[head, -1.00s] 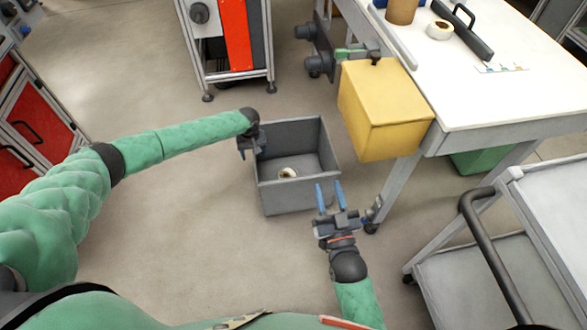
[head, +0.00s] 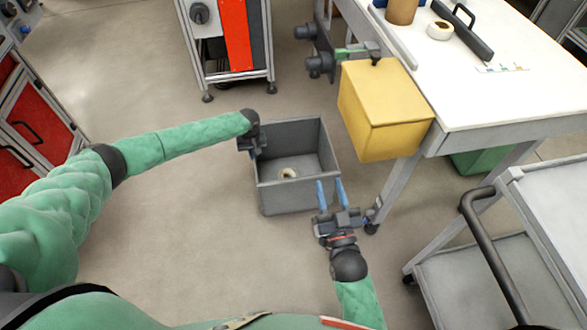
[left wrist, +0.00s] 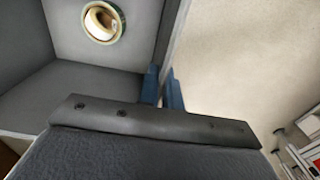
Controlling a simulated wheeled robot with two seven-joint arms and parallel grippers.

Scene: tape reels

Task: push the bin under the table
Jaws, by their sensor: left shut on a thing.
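The grey open-topped bin (head: 290,197) stands on the floor left of the white table (head: 500,85). A tape reel (head: 288,173) lies inside the bin; the left wrist view also shows the reel (left wrist: 103,22) on the bin's floor. My left gripper (head: 262,150) is at the bin's left wall. In the left wrist view its blue fingers (left wrist: 162,88) are shut on that wall's rim, one on each side. My right gripper (head: 331,193) is at the bin's near right corner, its two blue fingers apart with nothing seen between them. Whether it touches the bin is unclear.
A yellow box (head: 385,110) hangs at the table's left edge, right of the bin. A table leg stands below it. A grey cart (head: 480,270) is at the lower right. A machine frame (head: 232,45) stands behind the bin. Floor left of the bin is clear.

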